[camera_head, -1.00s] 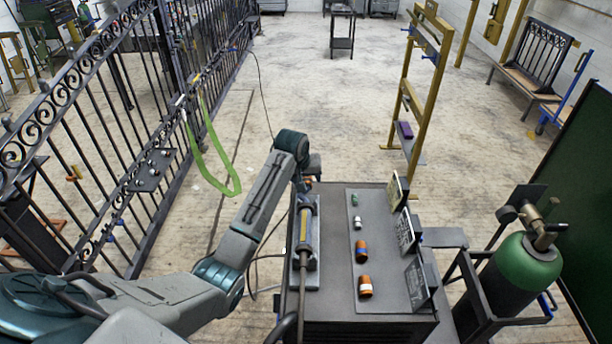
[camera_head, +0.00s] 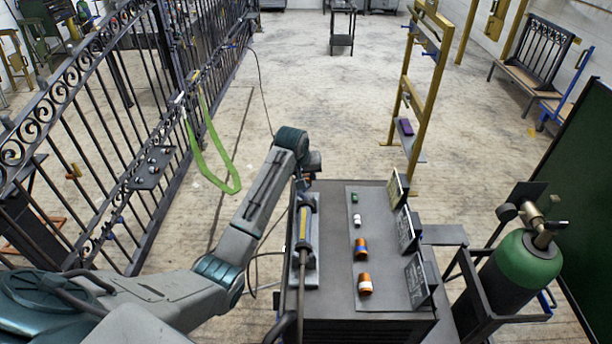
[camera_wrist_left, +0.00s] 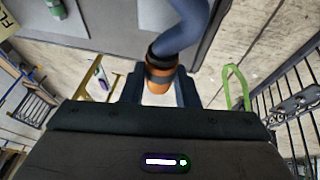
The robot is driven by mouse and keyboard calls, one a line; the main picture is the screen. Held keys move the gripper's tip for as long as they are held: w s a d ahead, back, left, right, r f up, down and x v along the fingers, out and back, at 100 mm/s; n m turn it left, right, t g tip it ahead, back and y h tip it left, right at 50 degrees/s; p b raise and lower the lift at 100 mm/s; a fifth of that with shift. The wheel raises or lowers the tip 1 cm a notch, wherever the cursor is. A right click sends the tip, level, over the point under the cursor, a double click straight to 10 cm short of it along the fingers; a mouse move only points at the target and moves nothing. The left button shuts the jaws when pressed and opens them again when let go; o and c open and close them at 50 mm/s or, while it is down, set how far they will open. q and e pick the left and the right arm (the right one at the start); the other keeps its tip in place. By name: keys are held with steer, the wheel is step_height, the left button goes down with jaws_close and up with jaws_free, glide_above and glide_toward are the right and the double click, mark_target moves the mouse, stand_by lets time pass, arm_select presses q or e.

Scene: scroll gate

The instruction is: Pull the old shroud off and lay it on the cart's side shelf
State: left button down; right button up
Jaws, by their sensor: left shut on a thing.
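My left gripper (camera_head: 310,172) is at the far end of the cart (camera_head: 360,332), beyond the torch (camera_head: 303,240) in its holder. In the left wrist view the gripper (camera_wrist_left: 160,90) is shut on an orange shroud (camera_wrist_left: 157,84) with dark bands. The blue-grey torch neck (camera_wrist_left: 186,30) meets the shroud's dark end; I cannot tell whether the shroud is still seated on it. The head view hides the shroud behind the gripper. A grey side shelf (camera_head: 444,235) sticks out from the cart's right side and looks bare. My right gripper is not in view.
A grey mat (camera_head: 385,300) on the cart holds several small parts, including an orange one (camera_head: 366,284). Upright signs (camera_head: 418,280) line the cart's right edge near the shelf. A green-topped gas cylinder (camera_head: 530,258) stands at right, an iron gate (camera_head: 95,130) at left.

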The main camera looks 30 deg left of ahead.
arm_select(q)
steer(key=shift+w, duration=0.1)
steer(key=shift+w+a+b, duration=0.2)
steer(key=shift+w+a, duration=0.15)
steer(key=shift+w, duration=0.3)
steer(key=shift+w+a+b, duration=0.2)
steer(key=shift+w+a, duration=0.1)
steer(key=shift+w, duration=0.35)
steer(key=shift+w+a+b, duration=0.2)
steer(key=shift+w+a, duration=0.15)
steer(key=shift+w, duration=0.3)
steer(key=shift+w+a+b, duration=0.35)
steer(key=shift+w+b, duration=0.05)
steer(key=shift+w, duration=0.3)
steer(key=shift+w+a+b, duration=0.3)
steer(key=shift+w+b, duration=0.05)
steer(key=shift+w, duration=0.35)
steer(key=shift+w+a+b, duration=0.35)
steer(key=shift+w+b, duration=0.05)
steer(key=shift+w, duration=0.3)
